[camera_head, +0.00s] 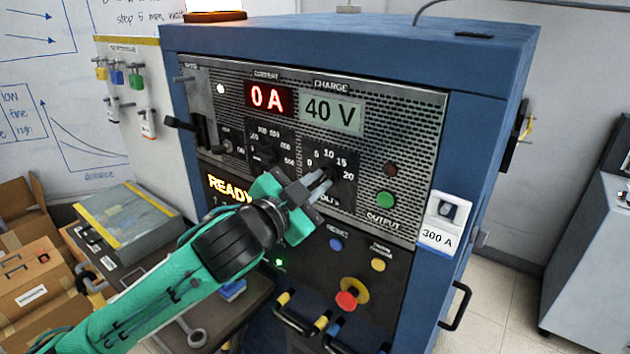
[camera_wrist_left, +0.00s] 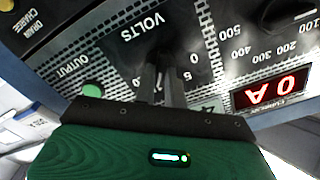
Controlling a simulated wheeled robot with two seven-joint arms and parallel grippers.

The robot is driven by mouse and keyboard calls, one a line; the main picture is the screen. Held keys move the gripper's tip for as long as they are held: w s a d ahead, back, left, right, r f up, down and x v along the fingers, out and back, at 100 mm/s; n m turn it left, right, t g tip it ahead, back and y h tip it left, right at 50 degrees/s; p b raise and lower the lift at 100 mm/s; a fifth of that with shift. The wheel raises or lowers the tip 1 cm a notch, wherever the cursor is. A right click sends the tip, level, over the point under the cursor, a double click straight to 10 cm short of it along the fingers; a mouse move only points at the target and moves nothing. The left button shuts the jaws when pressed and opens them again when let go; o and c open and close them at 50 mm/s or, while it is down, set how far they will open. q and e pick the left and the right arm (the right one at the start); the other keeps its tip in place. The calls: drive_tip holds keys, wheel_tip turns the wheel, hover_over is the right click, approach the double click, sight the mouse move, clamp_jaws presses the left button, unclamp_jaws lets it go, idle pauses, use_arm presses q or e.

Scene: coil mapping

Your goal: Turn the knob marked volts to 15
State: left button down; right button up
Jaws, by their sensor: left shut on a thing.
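The dark volts knob (camera_wrist_left: 160,52) sits on the front panel of the blue cabinet, above the word VOLTS in the head view. Its scale (camera_head: 330,162) runs 0, 5, 10, 15, 20. My left gripper (camera_head: 318,181) reaches the panel from the lower left, shut on this knob. In the wrist view its dark fingers (camera_wrist_left: 160,78) lie on either side of the knob. The fingers cover most of it, so I cannot tell which number it points to. The charge display (camera_head: 332,113) reads 40 V. My right gripper is not in view.
A second knob (camera_head: 264,157) with a scale in hundreds is left of the volts knob. The current display (camera_head: 269,98) reads 0 A. A green button (camera_head: 385,199) is to the right, and a red knob-like button (camera_head: 346,300) is below. A grey case (camera_head: 125,222) stands left of the cabinet.

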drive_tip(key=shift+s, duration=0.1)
